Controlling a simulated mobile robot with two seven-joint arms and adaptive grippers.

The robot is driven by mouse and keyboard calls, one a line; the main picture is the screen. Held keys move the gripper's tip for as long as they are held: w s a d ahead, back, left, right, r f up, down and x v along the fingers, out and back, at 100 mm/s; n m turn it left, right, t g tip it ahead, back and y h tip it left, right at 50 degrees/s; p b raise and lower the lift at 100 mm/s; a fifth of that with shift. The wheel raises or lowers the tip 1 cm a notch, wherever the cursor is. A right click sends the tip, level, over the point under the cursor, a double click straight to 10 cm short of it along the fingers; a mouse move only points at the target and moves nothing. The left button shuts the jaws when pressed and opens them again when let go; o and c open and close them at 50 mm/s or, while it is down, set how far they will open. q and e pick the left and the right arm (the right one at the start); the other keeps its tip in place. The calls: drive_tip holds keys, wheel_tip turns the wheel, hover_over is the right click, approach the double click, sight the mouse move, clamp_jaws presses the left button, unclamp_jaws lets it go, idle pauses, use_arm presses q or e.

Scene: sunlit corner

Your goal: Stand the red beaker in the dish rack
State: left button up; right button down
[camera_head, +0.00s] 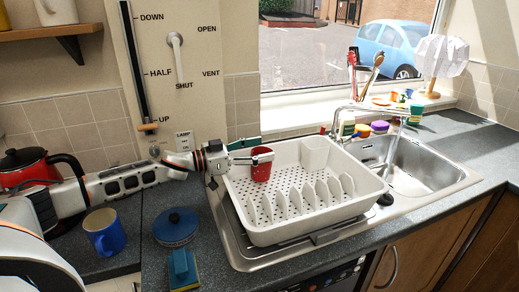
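The red beaker (261,172) stands upright in the back left part of the white dish rack (300,234), by the rack's left wall. Its base seems to be on the rack floor. My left gripper (254,150) reaches in from the left at the beaker's rim. One finger passes in front of the beaker and the other, greenish one is behind it. I cannot tell whether the fingers press on the beaker or stand clear of it. My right gripper is out of view.
The sink (412,172) and tap are to the right. A blue mug (105,232), a blue round tin (175,228), a sponge (183,270) and a red kettle (28,168) are left.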

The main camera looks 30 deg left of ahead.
use_arm(q)
drive_tip(key=shift+r, duration=0.1)
drive_tip(key=shift+r+b+v, duration=0.2)
drive_tip(key=shift+b+v, duration=0.15)
drive_tip(key=shift+v, duration=1.65)
drive_tip(key=shift+r+b+v, duration=0.15)
drive_tip(key=shift+b+v, duration=0.2)
drive_tip(key=shift+v, duration=1.65)
drive_tip(key=shift+r+b+v, duration=0.2)
drive_tip(key=shift+b+v, duration=0.15)
drive_tip(key=shift+v, duration=1.65)
